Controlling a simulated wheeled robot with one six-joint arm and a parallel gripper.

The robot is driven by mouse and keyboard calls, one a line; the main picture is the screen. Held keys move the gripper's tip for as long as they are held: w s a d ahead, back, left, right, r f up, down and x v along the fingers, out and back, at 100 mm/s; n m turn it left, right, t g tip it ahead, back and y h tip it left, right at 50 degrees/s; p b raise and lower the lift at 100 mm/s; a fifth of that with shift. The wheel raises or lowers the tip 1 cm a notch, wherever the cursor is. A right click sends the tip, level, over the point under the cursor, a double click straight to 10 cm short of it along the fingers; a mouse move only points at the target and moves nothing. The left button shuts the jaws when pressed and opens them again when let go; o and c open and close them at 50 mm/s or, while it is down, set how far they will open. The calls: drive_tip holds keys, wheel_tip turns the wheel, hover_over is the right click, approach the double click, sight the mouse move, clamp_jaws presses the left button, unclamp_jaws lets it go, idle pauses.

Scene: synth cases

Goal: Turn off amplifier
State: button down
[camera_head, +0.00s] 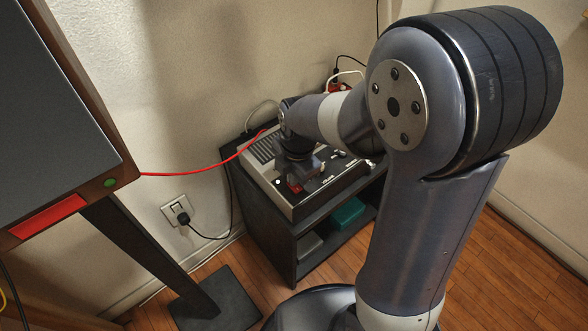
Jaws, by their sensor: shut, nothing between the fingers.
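The amplifier (326,181) is a grey and black unit with vents, knobs and small white markings. It sits on top of a dark cabinet by the wall. My gripper (298,184) is over the amplifier's panel, pointing down, shut and empty. A small red part (294,187) shows at the fingertips on the panel; it may be a switch. The gripper and my forearm hide part of the panel, and I cannot tell whether the fingertips touch the red part or which way it is set.
The dark cabinet (268,222) has a shelf with a green box (345,215) and a grey item. A red cable (190,172) runs from the framed screen (50,90) to the amplifier. A plug sits in the wall outlet (177,211). The wooden floor at right is clear.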

idle(0.3)
drive_tip(key=shift+a+f, duration=0.1)
drive_tip(key=shift+f, duration=0.3)
drive_tip(key=shift+r, duration=0.15)
drive_tip(key=shift+s, duration=0.1)
drive_tip(key=shift+s+d, duration=0.5)
drive_tip(key=shift+s, duration=0.1)
